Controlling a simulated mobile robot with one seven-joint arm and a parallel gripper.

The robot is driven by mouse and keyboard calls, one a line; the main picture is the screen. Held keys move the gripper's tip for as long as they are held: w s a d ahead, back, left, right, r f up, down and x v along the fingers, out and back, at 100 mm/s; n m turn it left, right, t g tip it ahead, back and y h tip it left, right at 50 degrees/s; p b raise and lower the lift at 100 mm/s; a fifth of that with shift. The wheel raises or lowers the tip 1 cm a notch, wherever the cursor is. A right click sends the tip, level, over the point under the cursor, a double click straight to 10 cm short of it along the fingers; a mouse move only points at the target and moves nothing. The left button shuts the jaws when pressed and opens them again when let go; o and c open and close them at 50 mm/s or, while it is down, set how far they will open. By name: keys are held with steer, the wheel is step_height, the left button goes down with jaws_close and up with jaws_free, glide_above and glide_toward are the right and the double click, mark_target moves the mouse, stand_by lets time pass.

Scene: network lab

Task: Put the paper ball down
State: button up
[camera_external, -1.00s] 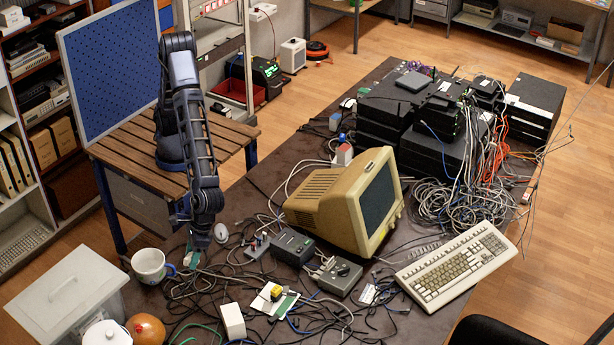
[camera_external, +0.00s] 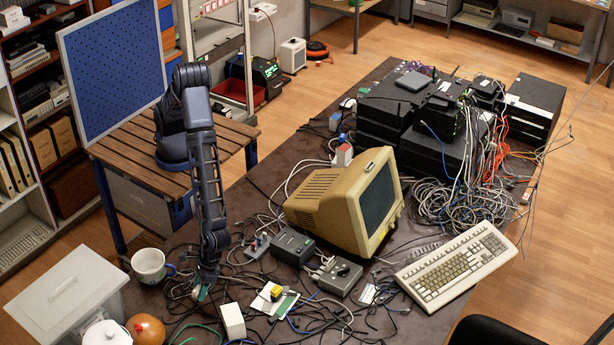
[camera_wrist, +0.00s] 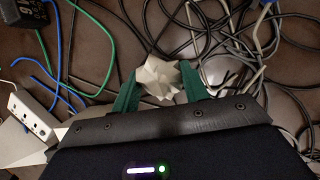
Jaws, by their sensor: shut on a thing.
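The paper ball (camera_wrist: 158,77) is a crumpled off-white lump in the wrist view. The two green fingers of my gripper (camera_wrist: 158,88) are shut on it, one at each side. In the external view my gripper (camera_external: 201,290) is low over the cable-strewn dark table, between the white mug and the yellow-topped card. The ball is mostly hidden there by the fingers and my arm. Dark cables lie just behind and beside the ball in the wrist view. I cannot tell whether the ball touches them or the table.
A white mug (camera_external: 149,266) stands left of my gripper, and a white block (camera_external: 232,321) stands to its front right. Grey boxes (camera_external: 294,246) and a beige monitor (camera_external: 345,204) are farther right. Loose cables (camera_wrist: 215,45) cover much of the tabletop around the ball.

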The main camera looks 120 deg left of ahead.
steer(key=shift+f, duration=2.15)
steer(key=shift+f, duration=0.1)
steer(key=o, duration=0.9)
steer(key=shift+o, duration=0.2)
